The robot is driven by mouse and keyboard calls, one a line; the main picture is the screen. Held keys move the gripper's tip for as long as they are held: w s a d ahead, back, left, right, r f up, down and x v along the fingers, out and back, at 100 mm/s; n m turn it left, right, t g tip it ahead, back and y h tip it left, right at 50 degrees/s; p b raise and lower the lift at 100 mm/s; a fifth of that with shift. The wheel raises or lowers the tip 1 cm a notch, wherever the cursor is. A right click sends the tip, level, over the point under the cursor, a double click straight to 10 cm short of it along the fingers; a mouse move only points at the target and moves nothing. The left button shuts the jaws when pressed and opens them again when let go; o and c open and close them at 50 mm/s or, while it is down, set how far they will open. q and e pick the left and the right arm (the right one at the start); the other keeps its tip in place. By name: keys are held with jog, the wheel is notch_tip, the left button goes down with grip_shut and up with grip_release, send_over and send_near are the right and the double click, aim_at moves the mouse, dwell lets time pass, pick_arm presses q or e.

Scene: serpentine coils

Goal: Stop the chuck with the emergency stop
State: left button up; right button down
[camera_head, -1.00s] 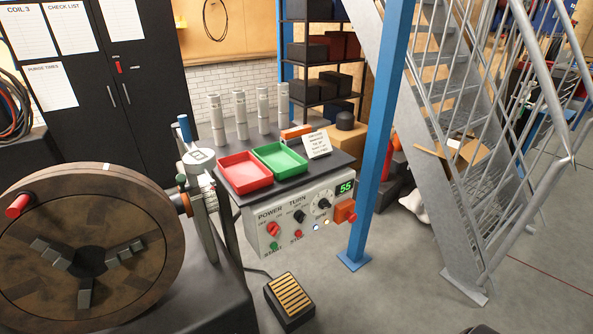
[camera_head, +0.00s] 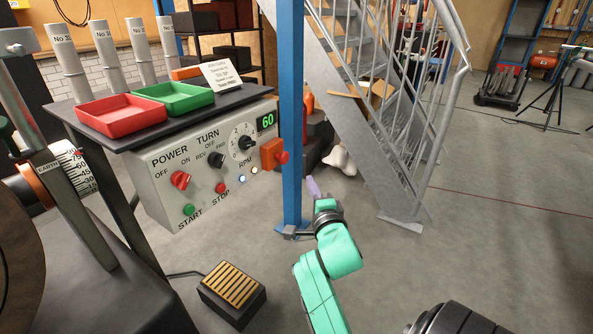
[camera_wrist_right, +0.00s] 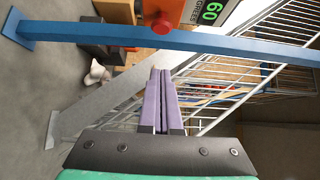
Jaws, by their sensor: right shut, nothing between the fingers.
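The emergency stop is a red button (camera_head: 283,157) on an orange box (camera_head: 268,154) at the right end of the grey control panel (camera_head: 165,195). It also shows at the top of the right wrist view (camera_wrist_right: 162,26), beyond the blue post. The chuck (camera_head: 18,265) is a brown disc, mostly cut off at the left edge of the head view. My right gripper (camera_head: 312,187) has purple fingers, shut and empty. It is apart from the button, below and right of it in the head view; its fingers (camera_wrist_right: 158,88) point up towards it in the wrist view. My left gripper is not in view.
A blue post (camera_head: 291,100) stands between the panel and the metal stairs (camera_head: 385,130), close to my right gripper. A foot pedal (camera_head: 232,290) lies on the floor. Red (camera_head: 122,117) and green (camera_head: 172,97) trays sit above the panel.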

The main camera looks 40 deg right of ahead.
aim_at(285, 159)
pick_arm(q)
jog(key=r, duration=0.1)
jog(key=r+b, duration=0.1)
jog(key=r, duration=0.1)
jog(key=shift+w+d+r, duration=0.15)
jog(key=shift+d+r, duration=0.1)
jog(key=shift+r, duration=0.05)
pick_arm(e)
jog(key=w, duration=0.3)
jog(key=w+d, duration=0.1)
jog(key=w, duration=0.3)
jog(key=w+d, duration=0.1)
jog(key=w, duration=0.3)
jog(key=shift+d, duration=0.25)
pick_arm(q)
jog(key=shift+b, duration=0.3)
pick_arm(e)
jog(key=shift+w+f, duration=0.1)
jog(key=shift+w+a+b, duration=0.3)
jog(key=shift+w+b, duration=0.35)
jog(key=shift+w, duration=0.2)
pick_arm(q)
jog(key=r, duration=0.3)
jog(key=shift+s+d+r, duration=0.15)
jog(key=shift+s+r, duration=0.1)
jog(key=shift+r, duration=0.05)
pick_arm(e)
jog(key=shift+r, duration=0.2)
